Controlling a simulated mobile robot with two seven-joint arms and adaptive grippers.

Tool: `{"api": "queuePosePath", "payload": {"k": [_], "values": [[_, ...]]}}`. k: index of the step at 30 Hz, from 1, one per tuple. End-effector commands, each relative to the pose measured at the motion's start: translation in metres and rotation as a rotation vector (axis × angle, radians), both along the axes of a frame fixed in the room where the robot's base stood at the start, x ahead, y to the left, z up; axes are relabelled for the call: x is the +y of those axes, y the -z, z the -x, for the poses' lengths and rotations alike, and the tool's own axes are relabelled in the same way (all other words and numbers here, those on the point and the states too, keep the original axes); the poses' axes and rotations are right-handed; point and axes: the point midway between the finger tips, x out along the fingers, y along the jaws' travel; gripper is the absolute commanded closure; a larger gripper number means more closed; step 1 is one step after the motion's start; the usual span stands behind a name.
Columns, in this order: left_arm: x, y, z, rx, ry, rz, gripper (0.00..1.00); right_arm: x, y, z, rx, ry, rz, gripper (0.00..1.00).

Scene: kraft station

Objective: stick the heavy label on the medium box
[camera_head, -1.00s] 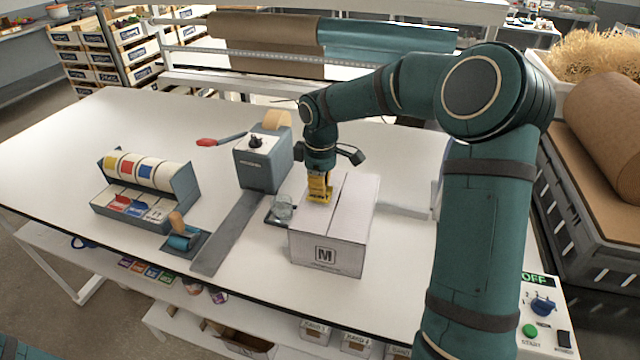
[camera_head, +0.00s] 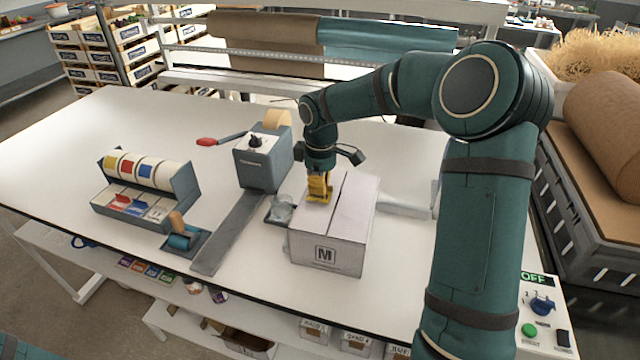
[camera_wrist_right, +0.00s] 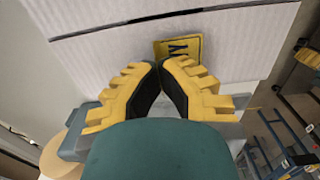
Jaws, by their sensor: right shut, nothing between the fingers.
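The medium box (camera_head: 345,225) is white with a black M on its front and stands closed on the packing table. My right gripper (camera_head: 319,198) points down at the left part of the box's top. In the right wrist view its yellow fingers (camera_wrist_right: 160,64) are shut together with nothing between them. A yellow label (camera_wrist_right: 182,47) with dark print, partly hidden by the fingertips, lies on the box top (camera_wrist_right: 110,60) beside the seam. I cannot read its text fully. My left gripper is not in view.
A label dispenser (camera_head: 187,190) with yellow, red and blue rolls stands on the table (camera_head: 80,150) at left. A control panel (camera_head: 543,318) is at lower right.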

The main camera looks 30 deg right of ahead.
Motion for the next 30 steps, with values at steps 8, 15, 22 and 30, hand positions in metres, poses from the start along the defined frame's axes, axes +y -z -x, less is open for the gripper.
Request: {"api": "queuePosePath", "payload": {"k": [8, 15, 22, 30], "values": [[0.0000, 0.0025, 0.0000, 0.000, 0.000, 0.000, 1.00, 0.0002, 0.0045, 0.0000, 0.000, 0.000, 0.000, 1.00], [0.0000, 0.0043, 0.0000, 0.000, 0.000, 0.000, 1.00, 0.0002, 0.0077, 0.0001, 0.000, 0.000, 0.000, 1.00], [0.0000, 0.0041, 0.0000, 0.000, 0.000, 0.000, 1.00, 0.0002, 0.0078, 0.0001, 0.000, 0.000, 0.000, 1.00], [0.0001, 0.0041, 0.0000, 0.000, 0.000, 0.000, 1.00, 0.0001, 0.0077, 0.0001, 0.001, 0.000, -0.001, 0.61]]}}
